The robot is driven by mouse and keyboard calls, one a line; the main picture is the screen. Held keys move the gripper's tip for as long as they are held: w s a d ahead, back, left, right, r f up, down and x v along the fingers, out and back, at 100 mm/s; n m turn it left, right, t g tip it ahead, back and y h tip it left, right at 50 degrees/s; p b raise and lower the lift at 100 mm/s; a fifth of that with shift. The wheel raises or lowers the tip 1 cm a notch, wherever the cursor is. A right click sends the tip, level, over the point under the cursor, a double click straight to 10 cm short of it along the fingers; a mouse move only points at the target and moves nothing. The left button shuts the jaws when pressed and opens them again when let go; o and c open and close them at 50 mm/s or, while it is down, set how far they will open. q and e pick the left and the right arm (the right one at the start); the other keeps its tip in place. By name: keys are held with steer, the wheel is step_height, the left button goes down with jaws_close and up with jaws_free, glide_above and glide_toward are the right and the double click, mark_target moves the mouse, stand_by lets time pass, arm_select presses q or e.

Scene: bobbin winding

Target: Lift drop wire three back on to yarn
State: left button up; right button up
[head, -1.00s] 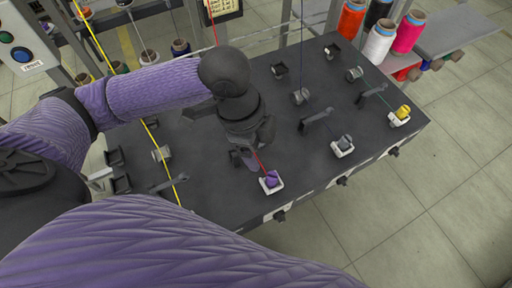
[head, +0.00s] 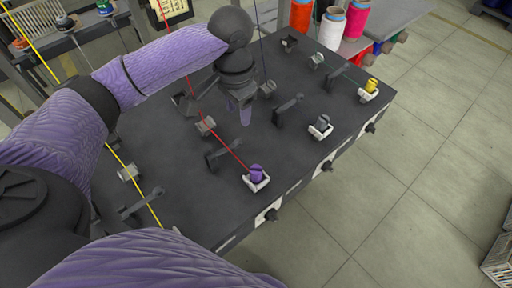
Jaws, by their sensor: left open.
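Dark lever-like drop wires stand on the dark bench top (head: 180,180): one beside the red yarn (head: 214,130), one farther right (head: 287,107), and one beside the yellow yarn (head: 140,205). I cannot tell which is numbered three. The red yarn runs down to the purple bobbin (head: 257,174). A dark blue yarn (head: 258,45) comes down behind my left gripper to a guide (head: 268,88); its onward run is too faint to see. My left gripper (head: 246,112) points down, open, between the red-yarn drop wire and the one farther right. My right gripper is out of view.
A grey bobbin (head: 322,124) and a yellow bobbin (head: 370,87) sit in white holders along the front edge. Knobs line the bench front. Coloured yarn cones (head: 333,28) stand behind. Open floor lies to the right.

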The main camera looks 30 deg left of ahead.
mark_target(225, 150)
arm_select(q)
step_height(225, 150, down, 10)
steer(key=b, duration=0.3)
steer(key=shift+a+b, duration=0.1)
steer(key=shift+b, duration=0.2)
steer(key=shift+r, duration=0.1)
jaws_close()
stand_by(0.9)
